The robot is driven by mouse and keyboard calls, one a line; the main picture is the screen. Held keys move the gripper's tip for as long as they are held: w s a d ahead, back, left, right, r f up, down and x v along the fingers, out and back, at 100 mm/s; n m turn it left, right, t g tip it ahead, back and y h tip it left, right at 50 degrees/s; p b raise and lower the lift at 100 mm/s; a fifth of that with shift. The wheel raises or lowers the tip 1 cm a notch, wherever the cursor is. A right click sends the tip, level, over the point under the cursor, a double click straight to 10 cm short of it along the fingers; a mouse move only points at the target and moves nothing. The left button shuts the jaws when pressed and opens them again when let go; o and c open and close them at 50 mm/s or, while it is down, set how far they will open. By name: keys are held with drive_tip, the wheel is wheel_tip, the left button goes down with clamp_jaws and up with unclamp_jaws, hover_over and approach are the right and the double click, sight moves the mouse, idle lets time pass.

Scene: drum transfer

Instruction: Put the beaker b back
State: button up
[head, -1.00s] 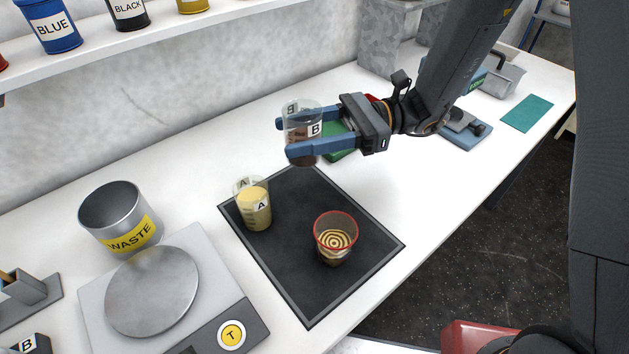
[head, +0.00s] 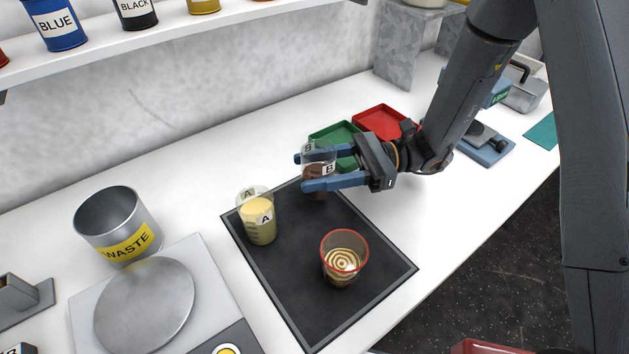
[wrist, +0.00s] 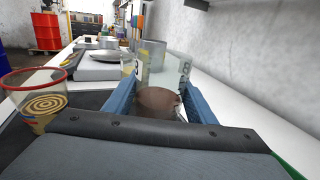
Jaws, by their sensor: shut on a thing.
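Beaker B (head: 317,171) is a clear beaker with dark brown contents and B labels. My gripper (head: 318,172) is shut on it, one blue finger on each side. The beaker is upright at the far corner of the black mat (head: 300,308); I cannot tell whether its base touches the mat. In the wrist view beaker B (wrist: 158,98) stands between the fingers. Beaker A (head: 259,219), with pale yellow contents, stands on the mat to the left. A red-rimmed cup (head: 342,259) with a ringed pattern inside stands nearer on the mat.
A grey waste bin (head: 119,226) and a scale with a round plate (head: 144,306) are at the left. A green tray (head: 336,134) and a red tray (head: 382,122) lie behind the gripper. A shelf with paint cans (head: 52,24) runs along the wall.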

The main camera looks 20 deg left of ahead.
drive_tip(key=shift+f+p, duration=0.35)
drive_tip(key=shift+f, duration=1.5)
drive_tip(key=shift+f, duration=0.15)
drive_tip(key=o, duration=1.3)
